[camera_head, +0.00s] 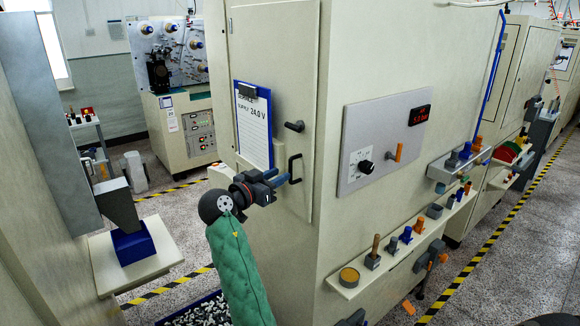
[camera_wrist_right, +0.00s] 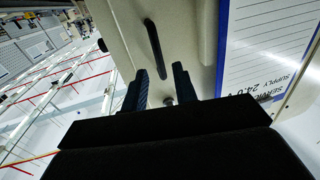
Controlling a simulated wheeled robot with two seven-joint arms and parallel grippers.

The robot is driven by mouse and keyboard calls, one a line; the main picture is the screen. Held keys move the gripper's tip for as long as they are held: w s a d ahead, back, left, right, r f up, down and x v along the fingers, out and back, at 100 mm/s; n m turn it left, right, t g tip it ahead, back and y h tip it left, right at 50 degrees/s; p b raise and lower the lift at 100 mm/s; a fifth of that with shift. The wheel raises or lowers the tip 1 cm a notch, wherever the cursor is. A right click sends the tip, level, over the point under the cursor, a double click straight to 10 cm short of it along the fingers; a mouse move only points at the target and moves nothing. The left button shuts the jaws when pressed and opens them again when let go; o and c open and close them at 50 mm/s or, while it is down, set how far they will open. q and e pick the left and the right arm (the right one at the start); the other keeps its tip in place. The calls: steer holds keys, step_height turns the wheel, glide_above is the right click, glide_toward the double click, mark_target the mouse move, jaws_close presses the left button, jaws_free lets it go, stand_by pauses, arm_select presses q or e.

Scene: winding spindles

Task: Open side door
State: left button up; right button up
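The side door (camera_head: 270,60) is a tall cream panel on the machine's near face, and it looks shut. It carries a black C-shaped pull handle (camera_head: 292,168) and a black turn latch (camera_head: 294,126) above it. My right gripper (camera_head: 281,177) is at the handle, with its fingers apart. In the right wrist view the handle (camera_wrist_right: 154,48) stands just ahead of and between the two open fingertips (camera_wrist_right: 160,72); I cannot tell if they touch it. My left gripper is not in view.
A clipboard (camera_head: 253,125) hangs on the door left of the handle. A control panel (camera_head: 385,140) and shelves with small parts (camera_head: 400,245) are on the adjoining face to the right.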

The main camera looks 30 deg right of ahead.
mark_target(290, 182)
steer(key=shift+p+x, duration=1.7)
steer(key=shift+x, duration=1.25)
jaws_close()
